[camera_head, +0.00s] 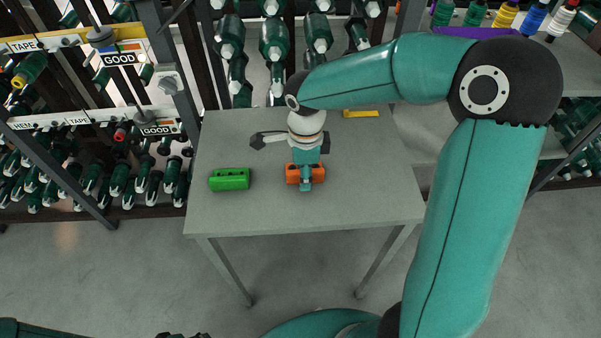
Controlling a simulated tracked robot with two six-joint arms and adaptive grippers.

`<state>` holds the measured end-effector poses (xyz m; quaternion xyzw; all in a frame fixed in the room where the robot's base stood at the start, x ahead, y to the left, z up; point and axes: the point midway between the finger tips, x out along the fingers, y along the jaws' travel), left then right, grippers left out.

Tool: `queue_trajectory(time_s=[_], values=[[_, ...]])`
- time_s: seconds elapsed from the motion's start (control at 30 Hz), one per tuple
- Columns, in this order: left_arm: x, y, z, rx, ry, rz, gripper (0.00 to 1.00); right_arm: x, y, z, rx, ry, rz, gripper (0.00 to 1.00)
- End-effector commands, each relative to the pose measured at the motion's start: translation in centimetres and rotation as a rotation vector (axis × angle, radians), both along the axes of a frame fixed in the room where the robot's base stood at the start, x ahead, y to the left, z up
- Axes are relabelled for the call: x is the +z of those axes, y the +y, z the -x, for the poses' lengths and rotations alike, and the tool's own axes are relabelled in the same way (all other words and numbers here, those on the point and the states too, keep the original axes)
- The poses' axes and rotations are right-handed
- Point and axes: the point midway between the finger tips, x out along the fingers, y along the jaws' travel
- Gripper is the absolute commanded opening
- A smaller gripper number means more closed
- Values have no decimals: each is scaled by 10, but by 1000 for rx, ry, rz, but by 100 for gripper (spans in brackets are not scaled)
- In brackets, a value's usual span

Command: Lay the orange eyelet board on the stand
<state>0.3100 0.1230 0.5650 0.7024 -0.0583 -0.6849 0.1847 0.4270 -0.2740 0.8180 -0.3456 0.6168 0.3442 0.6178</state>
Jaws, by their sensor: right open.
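The orange eyelet board (292,174) lies on the grey table near its middle. My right gripper (305,186) points down over the board, which shows on both sides of it. The gripper is open and hides the middle of the board; I cannot tell whether they touch. A yellow piece (361,113) lies at the back of the table, partly behind my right arm. I cannot tell which thing is the stand. Of my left gripper (184,335), only a dark bit shows at the bottom edge, and its state is unclear.
A green block (230,179) with holes lies left of the orange board on the table (250,215). Racks of dark green spools (120,180) stand at the left and behind. Coloured spools (505,15) stand at the back right. The table's front and right are clear.

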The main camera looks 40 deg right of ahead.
Motion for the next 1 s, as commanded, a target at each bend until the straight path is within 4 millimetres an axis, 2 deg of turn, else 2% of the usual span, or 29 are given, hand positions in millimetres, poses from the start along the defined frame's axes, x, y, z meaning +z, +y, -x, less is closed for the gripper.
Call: queue_trajectory(time_s=[0.17, 0.27, 0.7, 0.83, 1.0], values=[[3, 0, 0, 0, 0, 0, 40, 4, 0, 0, 0, 0, 0, 41], [3, 0, 0, 0, 0, 0, 40, 13, 0, -1, 0, -3, 1, 41], [12, 0, 0, 0, 0, 0, 40, 96, 1, -1, 1, -5, 0, 41], [14, 0, 0, 0, 0, 0, 40, 113, 1, -1, 1, -2, 0, 41], [15, 0, 0, 0, 0, 0, 40, 122, 1, 0, 2, 0, 0, 41]])
